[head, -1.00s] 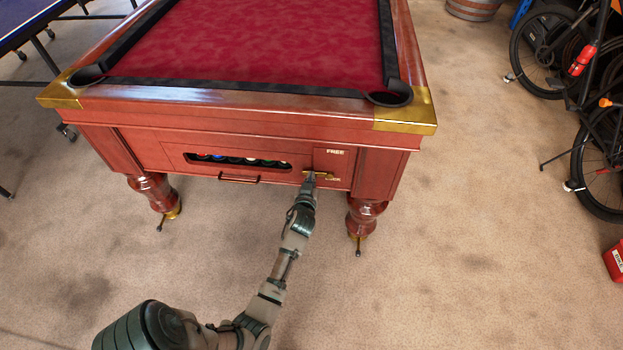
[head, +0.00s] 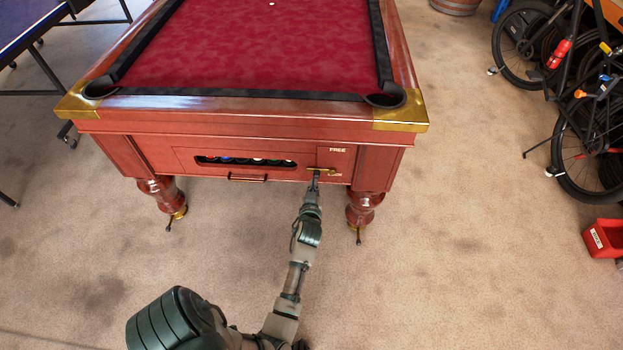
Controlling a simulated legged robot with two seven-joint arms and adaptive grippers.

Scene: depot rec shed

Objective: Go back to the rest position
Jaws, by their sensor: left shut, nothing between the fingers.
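The pool table (head: 130,122) has a red cloth, wooden sides and brass corners. On its front is a small panel with a brass handle (head: 321,170) that lies level, between the word FREE above and a second word below, partly hidden by my gripper. My left gripper (head: 316,180) is shut and empty, just below and in front of the handle. I cannot tell whether its tips touch the handle. My right gripper is not in view.
A ball slot (head: 245,161) and a drawer pull (head: 247,178) are left of the panel. Bicycles (head: 575,130) and a red box (head: 604,239) stand at the right. A blue table (head: 25,20) is at the upper left. The carpet in front is clear.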

